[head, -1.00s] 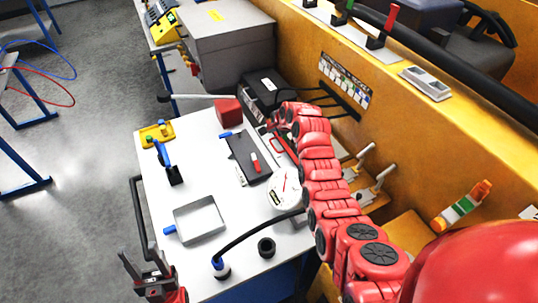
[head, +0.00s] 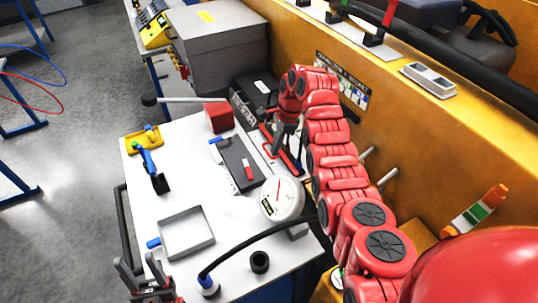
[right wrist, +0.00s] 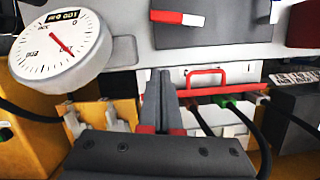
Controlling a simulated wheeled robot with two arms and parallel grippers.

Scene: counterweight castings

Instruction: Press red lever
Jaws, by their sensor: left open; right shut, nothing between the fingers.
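A red-handled lever (head: 390,13) stands upright on a black base on the orange machine's top ledge, beside a green one. A red bar with a loop handle (head: 288,157) lies at the table's right edge; it also shows in the right wrist view (right wrist: 207,78). My right gripper (head: 281,148) is shut and empty, pointing down close to this handle; I cannot tell whether they touch. In the right wrist view its fingers (right wrist: 162,90) are together, left of the loop. My left gripper (head: 142,275) is open and empty at the table's front left corner.
A round gauge (head: 282,198), a dark case (head: 238,162), a red block (head: 219,117) with a long rod and an open tray (head: 187,232) occupy the white table. A black hose (head: 250,241) crosses its front. The orange machine (head: 440,130) bounds the right side.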

